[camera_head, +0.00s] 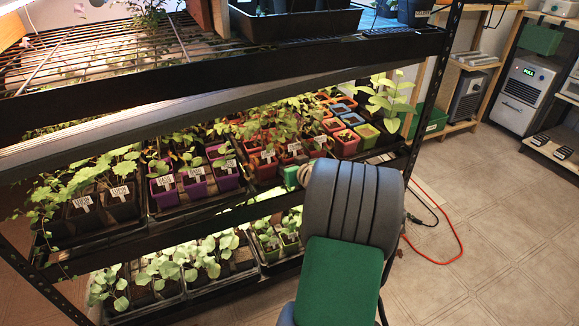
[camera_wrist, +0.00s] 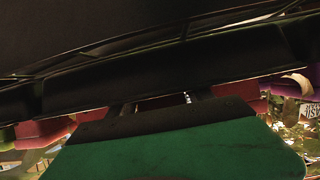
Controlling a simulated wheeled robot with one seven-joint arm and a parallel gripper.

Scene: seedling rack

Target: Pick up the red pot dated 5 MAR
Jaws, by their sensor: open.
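Several red pots (camera_head: 267,167) with seedlings and small white date labels stand in a black tray on the middle shelf, right of the purple pots. I cannot read the labels well enough to tell which pot is dated 5 MAR. My gripper is mostly hidden behind my dark arm in the head view; a small green part (camera_head: 290,177) shows just in front of the red pots. In the wrist view my gripper (camera_wrist: 160,101) reaches in with two dark fingers apart, close to a red pot (camera_wrist: 150,104) that is partly hidden. Nothing is visibly held.
The upper shelf's dark front rail (camera_head: 180,80) runs above the pots.

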